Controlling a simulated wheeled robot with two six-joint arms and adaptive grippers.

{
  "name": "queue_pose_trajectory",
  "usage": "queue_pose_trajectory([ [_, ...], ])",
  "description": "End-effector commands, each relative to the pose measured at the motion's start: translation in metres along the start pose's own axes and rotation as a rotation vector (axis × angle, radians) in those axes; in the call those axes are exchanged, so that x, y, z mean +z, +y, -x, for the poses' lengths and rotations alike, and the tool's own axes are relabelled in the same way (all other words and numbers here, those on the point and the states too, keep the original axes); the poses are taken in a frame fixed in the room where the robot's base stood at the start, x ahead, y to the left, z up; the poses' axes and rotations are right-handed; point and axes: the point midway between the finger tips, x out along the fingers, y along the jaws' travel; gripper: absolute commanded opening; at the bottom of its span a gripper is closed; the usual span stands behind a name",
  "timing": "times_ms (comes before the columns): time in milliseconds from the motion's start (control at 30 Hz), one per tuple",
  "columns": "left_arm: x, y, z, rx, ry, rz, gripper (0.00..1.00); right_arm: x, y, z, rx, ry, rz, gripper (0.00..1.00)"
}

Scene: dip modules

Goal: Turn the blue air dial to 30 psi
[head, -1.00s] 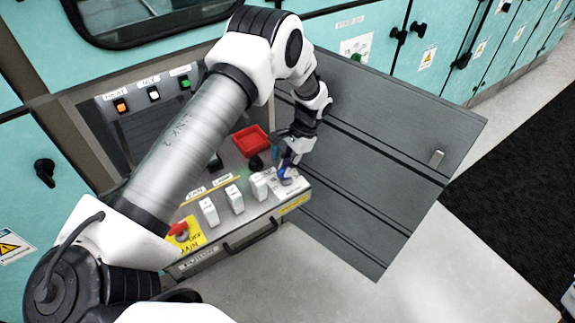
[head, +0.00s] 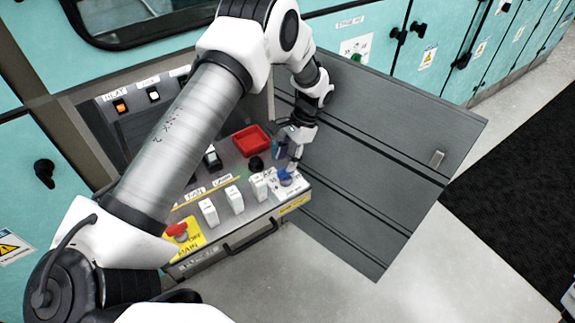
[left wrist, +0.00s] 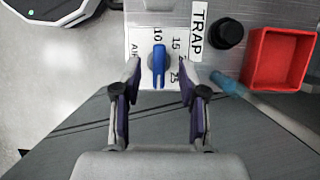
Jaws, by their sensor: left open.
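The blue air dial (left wrist: 159,66) sits on a white scale plate at the panel's right end. It also shows in the head view (head: 286,179), just below my gripper. Its grip bar runs up and down in the left wrist view, with one end toward the 10 mark; I cannot tell which end is the pointer. Marks 10, 15 and 25 are readable; no 30 mark is readable. My left gripper (left wrist: 160,67) is open, its fingertips on either side of the dial and apart from it. In the head view the gripper (head: 294,156) comes down from above.
A black knob (left wrist: 228,34) and a red tray (left wrist: 280,58) lie near the dial. White rocker switches (head: 234,198) and a red main switch (head: 177,231) line the panel front. A grey open door (head: 380,150) stands close on the right.

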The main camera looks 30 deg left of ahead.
Motion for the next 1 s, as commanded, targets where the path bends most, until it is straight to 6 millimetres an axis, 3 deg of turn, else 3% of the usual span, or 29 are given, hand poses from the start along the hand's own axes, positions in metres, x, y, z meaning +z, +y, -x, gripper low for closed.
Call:
queue_pose_trajectory([
  [100,0.011,0.0,0.028,-0.001,0.003,0.0,0.42,0.0,0.0,0.0,0.0,0.0,0.0,0.4],
  [300,0.023,0.0,0.055,0.0,-0.001,-0.001,0.42,0.0,0.0,0.0,0.0,0.0,0.0,0.4],
  [1000,0.024,0.0,0.057,0.0,-0.002,-0.001,0.42,0.0,0.0,0.0,0.0,0.0,0.0,0.4],
])
